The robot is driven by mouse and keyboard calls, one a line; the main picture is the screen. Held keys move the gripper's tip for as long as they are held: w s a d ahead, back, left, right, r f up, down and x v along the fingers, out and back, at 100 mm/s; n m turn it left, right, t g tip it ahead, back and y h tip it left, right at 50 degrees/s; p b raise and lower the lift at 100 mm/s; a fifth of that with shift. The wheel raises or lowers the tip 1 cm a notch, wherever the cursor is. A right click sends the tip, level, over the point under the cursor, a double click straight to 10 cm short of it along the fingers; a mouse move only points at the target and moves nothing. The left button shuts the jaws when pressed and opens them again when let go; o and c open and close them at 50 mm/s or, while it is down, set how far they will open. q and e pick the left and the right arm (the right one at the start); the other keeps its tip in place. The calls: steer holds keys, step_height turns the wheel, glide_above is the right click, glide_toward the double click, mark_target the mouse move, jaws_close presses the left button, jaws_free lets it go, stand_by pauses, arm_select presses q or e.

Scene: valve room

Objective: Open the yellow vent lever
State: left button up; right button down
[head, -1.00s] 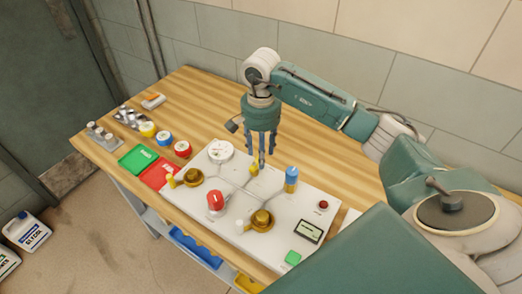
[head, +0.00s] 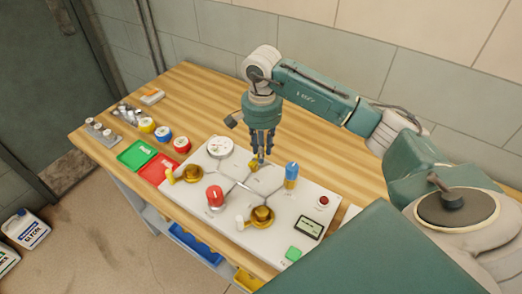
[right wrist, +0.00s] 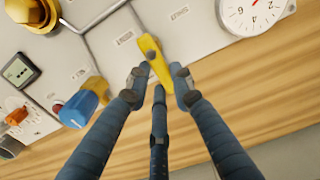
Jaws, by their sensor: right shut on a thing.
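The yellow vent lever (head: 253,167) stands on the white valve panel (head: 235,171), behind the red knob. In the right wrist view the lever (right wrist: 153,58) is a long yellow bar with its near end between my fingertips. My right gripper (head: 261,157) points down at the lever from above. In the right wrist view its three fingers (right wrist: 160,78) are drawn in around the lever's near end, shut on it. The fingers hide part of the lever in the head view. My left gripper is not in view.
Close by on the panel are a blue-topped valve (head: 291,176), a red knob (head: 215,196), two brass valves (head: 261,217) and a round white gauge (head: 220,147). Red and green trays (head: 137,154) and several colored caps lie to the left.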

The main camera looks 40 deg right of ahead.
steer(key=c, duration=1.5)
jaws_free()
steer(key=shift+r, duration=0.2)
step_height(320, 180, up, 12)
steer(key=shift+f, duration=0.15)
